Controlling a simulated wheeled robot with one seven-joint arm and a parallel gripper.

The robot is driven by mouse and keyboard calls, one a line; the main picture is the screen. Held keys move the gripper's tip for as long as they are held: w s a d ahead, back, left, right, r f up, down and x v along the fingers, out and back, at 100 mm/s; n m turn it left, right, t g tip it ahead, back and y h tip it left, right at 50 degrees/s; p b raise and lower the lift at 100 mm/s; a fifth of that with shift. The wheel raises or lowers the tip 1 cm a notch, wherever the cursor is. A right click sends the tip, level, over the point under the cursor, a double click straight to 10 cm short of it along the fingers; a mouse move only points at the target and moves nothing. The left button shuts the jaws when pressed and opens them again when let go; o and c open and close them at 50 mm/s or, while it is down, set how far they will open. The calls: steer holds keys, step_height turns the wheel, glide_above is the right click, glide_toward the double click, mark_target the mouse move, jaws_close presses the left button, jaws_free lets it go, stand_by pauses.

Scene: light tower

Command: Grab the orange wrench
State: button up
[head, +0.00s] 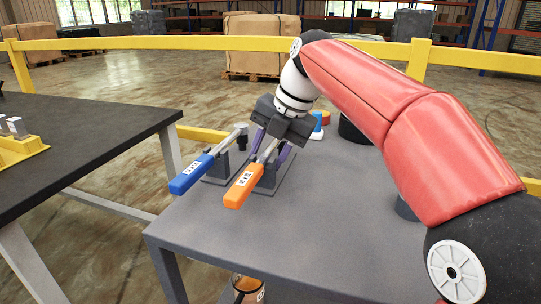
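The orange wrench (244,186) has an orange handle with a white label and a grey shaft. It rests in a dark grey stand on the grey table, with its handle pointing toward the front left. My gripper (270,146) is at the wrench's far end, with its fingers on either side of the shaft near the stand. I cannot tell whether the fingers touch the shaft or are closed on it. The wrench's head is hidden behind my gripper.
A blue wrench (191,175) sits in a similar stand just left. Behind my gripper are a blue, white and orange object (319,122) and a black round object (352,130). The grey table (330,220) is clear in front. A black table (80,150) stands left; a yellow railing (190,43) runs behind.

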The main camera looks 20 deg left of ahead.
steer(key=shift+c, duration=0.3)
jaws_close()
steer(key=shift+r, duration=0.1)
